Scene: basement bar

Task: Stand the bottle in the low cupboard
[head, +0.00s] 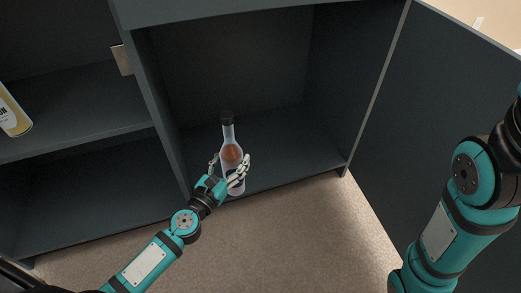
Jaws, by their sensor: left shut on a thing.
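The bottle (231,155) is clear with a dark cap, a long neck and an orange-brown label or content. It stands about upright at the front of the low cupboard (280,142), over the left part of its floor near the front edge. I cannot tell whether its base touches the cupboard floor. My left gripper (231,169) is shut on the bottle's lower body, with a finger on each side. My right arm (452,222) shows at the right, but its gripper is out of view.
The cupboard door (440,110) stands open at the right. A divider (160,110) bounds the left side. A shelf (80,108) further left holds a yellow-labelled container (13,112). The cupboard floor behind and right of the bottle is clear. Beige carpet (300,235) lies in front.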

